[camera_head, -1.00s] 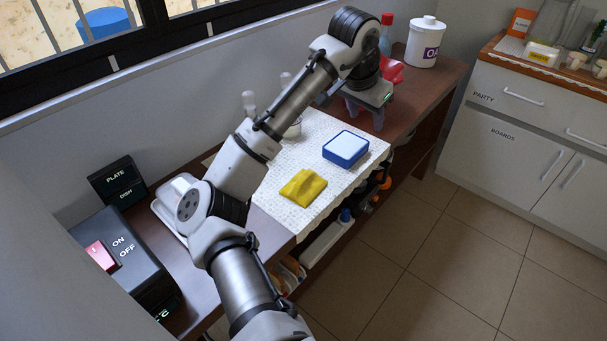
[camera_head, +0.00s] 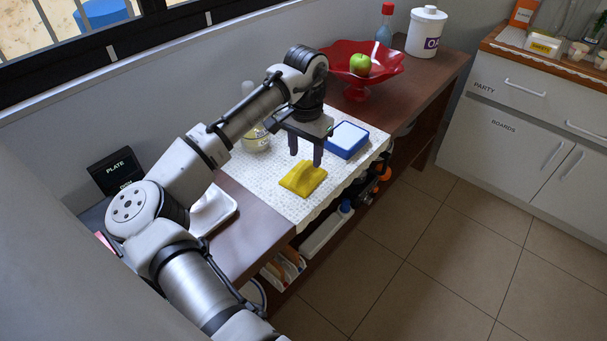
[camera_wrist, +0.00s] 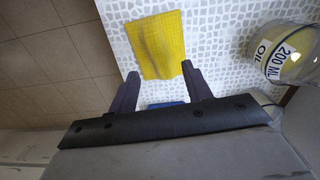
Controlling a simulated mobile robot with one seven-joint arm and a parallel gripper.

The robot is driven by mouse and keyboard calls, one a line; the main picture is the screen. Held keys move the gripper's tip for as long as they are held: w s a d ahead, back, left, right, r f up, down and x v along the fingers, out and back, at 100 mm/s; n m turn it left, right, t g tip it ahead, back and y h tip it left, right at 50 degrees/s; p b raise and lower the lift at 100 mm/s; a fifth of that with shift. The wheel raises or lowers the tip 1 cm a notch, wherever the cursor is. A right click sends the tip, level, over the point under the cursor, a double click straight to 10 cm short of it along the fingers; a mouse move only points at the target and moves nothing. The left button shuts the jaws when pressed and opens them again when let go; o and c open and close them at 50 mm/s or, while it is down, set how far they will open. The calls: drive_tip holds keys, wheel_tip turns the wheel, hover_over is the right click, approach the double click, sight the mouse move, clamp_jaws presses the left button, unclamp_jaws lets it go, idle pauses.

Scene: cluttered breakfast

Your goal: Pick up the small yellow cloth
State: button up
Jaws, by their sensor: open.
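The small yellow cloth (camera_head: 303,178) lies rumpled on a white patterned mat (camera_head: 276,193), near the mat's front edge. It also shows in the wrist view (camera_wrist: 158,45), flat with a darker fold down its middle. My gripper (camera_head: 305,159) is open and empty, with its fingers pointing down above the cloth's far side. In the wrist view the two fingertips (camera_wrist: 158,72) are spread beside the cloth's near edge, one on each side. I see no contact with the cloth.
A blue and white box (camera_head: 346,140) is just right of my gripper. An oil jar (camera_wrist: 281,52) stands left of it, partly behind my arm in the head view. A red bowl (camera_head: 357,88) with a green apple (camera_head: 360,65) and a white canister (camera_head: 426,32) stand farther back.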

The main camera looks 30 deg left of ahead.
sight(304, 166)
drive_tip(key=shift+s+f, duration=0.15)
drive_tip(key=shift+f, duration=1.05)
drive_tip(key=shift+s+f, duration=0.15)
drive_tip(key=shift+f, duration=1)
drive_tip(key=c, duration=1.1)
drive_tip(key=shift+o, duration=0.2)
drive_tip(key=shift+r, duration=0.1)
wheel_tip(304, 166, up, 20)
drive_tip(key=shift+p, duration=0.35)
